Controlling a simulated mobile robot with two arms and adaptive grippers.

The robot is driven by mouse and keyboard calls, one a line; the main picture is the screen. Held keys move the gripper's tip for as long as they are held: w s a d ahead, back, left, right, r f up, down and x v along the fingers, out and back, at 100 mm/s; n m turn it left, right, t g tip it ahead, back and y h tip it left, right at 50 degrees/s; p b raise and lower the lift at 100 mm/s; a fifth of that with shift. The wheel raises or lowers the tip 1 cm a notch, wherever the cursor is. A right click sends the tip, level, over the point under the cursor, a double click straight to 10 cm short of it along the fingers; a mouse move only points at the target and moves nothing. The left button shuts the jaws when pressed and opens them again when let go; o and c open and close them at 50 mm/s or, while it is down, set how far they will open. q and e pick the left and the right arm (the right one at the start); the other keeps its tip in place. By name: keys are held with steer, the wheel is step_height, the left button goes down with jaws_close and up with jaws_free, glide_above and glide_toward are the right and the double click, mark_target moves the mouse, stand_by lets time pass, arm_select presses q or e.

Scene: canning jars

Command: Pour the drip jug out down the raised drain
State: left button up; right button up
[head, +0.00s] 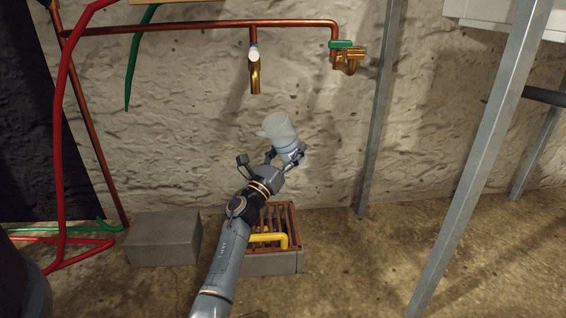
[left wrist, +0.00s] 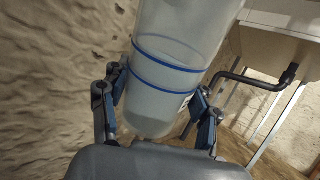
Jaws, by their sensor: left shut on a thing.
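The drip jug (head: 278,128) is a translucent whitish vessel with blue bands, seen up close in the left wrist view (left wrist: 172,78). My left gripper (head: 287,157) is shut around its lower body, one finger on each side, and holds it in the air in front of the wall. The jug leans a little in the head view. A paler zone shows in its lower part, but I cannot tell the liquid level. The raised drain (head: 276,265) is a grey block with a rusty grate, on the floor below the jug; my left arm hides its left part. My right gripper is out of view.
A grey block (head: 164,239) stands left of the drain. Brass taps (head: 255,77) (head: 347,60) hang from the copper pipe above. Metal posts (head: 380,110) stand to the right. Red and green hoses lie at left.

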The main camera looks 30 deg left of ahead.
arm_select(q)
steer(key=w+a+f, duration=0.2)
steer(key=w+f, duration=0.2)
steer(key=f, duration=0.1)
steer(key=shift+f+h+b, duration=0.3)
steer(key=shift+h, duration=0.1)
steer(key=shift+w, duration=0.15)
steer(key=shift+w+d+r+n+t+y, duration=0.25)
steer(key=shift+r+n+t, duration=0.2)
steer(key=shift+r+t, duration=0.15)
steer(key=shift+w+d+r+n+t+y, duration=0.15)
steer(key=shift+r+n+t+y, duration=0.1)
steer(key=shift+r+n+t, duration=0.3)
steer(key=shift+r, duration=0.1)
